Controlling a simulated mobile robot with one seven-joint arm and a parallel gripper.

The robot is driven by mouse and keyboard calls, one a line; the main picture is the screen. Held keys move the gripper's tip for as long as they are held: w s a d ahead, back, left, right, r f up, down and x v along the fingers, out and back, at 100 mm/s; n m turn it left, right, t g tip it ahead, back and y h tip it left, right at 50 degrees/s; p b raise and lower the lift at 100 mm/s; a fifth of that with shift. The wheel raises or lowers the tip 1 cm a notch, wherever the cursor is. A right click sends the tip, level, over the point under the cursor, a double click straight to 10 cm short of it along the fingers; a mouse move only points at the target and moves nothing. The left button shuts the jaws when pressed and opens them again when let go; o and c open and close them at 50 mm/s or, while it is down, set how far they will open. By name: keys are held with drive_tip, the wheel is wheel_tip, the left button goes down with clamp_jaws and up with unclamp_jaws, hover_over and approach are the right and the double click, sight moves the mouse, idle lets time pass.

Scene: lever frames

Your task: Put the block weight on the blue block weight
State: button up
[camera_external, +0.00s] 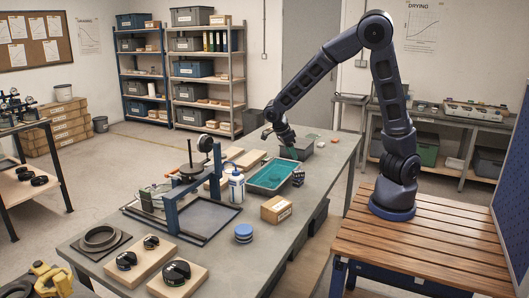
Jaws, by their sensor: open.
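My gripper (268,133) is open, low over the far part of the long grey table. It is just left of a dark grey bin (297,151). I see nothing held in it, but it is small and dark here. A round blue piece with a light band (243,233) stands upright at the table's right edge, well nearer the camera than my gripper. A small dark block with pale marks (298,178) sits by the right end of the teal tray. I cannot tell for sure which pieces are the two block weights.
The teal-filled tray (270,174), a white bottle (236,188) and a blue-posted frame (172,215) occupy the middle of the table. Wooden boards (178,278) with black pieces lie at the near end. Small items lie beyond the bin.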

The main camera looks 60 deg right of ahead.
drive_tip(key=s+d+r+n+t+y, duration=0.1)
drive_tip(key=s+r+n+t, duration=0.3)
drive_tip(key=s+r+n, duration=0.5)
drive_tip(key=s+d+r+n+t+y, duration=0.2)
drive_tip(key=s+d+r+n+t, duration=0.1)
drive_tip(key=s+r+n, duration=0.6)
drive_tip(key=s+n, duration=0.4)
drive_tip(key=n, duration=0.5)
drive_tip(key=shift+d+r+t, duration=0.3)
drive_tip(key=shift+t, duration=0.1)
